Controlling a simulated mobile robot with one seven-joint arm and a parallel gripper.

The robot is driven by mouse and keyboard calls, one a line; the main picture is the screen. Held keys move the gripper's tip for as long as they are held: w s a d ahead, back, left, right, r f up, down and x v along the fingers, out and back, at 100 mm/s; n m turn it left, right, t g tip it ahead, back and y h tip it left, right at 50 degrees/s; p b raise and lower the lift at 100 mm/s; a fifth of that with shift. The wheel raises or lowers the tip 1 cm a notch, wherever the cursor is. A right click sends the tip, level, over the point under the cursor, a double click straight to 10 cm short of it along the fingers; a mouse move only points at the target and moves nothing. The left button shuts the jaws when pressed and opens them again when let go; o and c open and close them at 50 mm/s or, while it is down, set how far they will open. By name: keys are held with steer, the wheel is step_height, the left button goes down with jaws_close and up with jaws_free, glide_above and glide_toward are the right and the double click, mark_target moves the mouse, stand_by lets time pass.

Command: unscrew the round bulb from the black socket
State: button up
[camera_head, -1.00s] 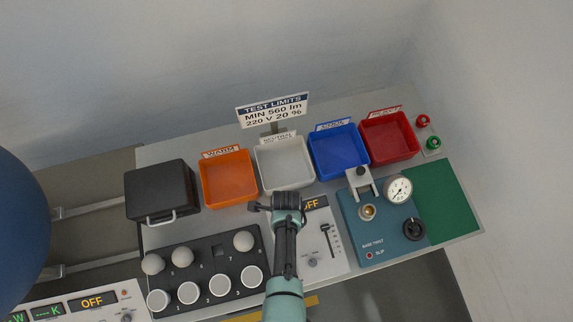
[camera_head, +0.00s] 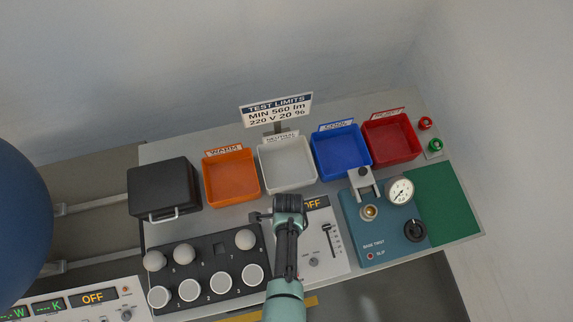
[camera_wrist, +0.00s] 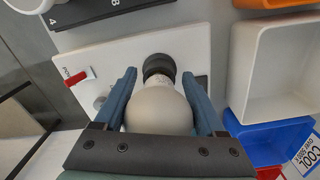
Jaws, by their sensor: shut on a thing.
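The round bulb (camera_wrist: 160,108) is white and frosted, and shows in the wrist view between the two blue fingers of my gripper (camera_wrist: 170,100). The fingers are shut on it. The black socket (camera_wrist: 159,65) is just beyond the bulb's neck, in line with it, on a white panel (camera_wrist: 190,45). A little of the pale neck shows at the socket mouth; how far it is threaded in cannot be told. In the head view my gripper (camera_head: 262,215) is over the white panel, and my wrist hides the bulb and socket.
A black rack (camera_head: 212,250) with several bulbs stands left of my gripper. Orange (camera_head: 232,180), white (camera_head: 288,165), blue (camera_head: 342,152) and red (camera_head: 392,138) bins stand behind. A blue-green device (camera_head: 372,235) with a gauge is at right. A black case (camera_head: 163,187) is at left.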

steer(key=n, duration=0.1)
steer(key=w+n, duration=0.1)
steer(key=n, duration=0.2)
steer(key=shift+w+d+r, duration=0.2)
steer(key=shift+d+r, duration=0.1)
steer(key=shift+d, duration=0.05)
steer(key=n, duration=0.3)
steer(key=shift+s+n, duration=0.1)
steer(key=shift+n, duration=0.3)
steer(key=n, duration=0.3)
steer(key=shift+d+n, duration=0.15)
steer(key=shift+n, duration=0.25)
steer(key=n, duration=0.4)
steer(key=shift+s+n+p, duration=0.15)
steer(key=shift+n+p, duration=0.15)
steer(key=shift+n, duration=0.1)
steer(key=shift+d+r+p, duration=0.1)
steer(key=shift+r+p, duration=0.3)
steer(key=shift+r, duration=0.6)
steer(key=shift+s+r, duration=0.1)
steer(key=shift+r, duration=0.55)
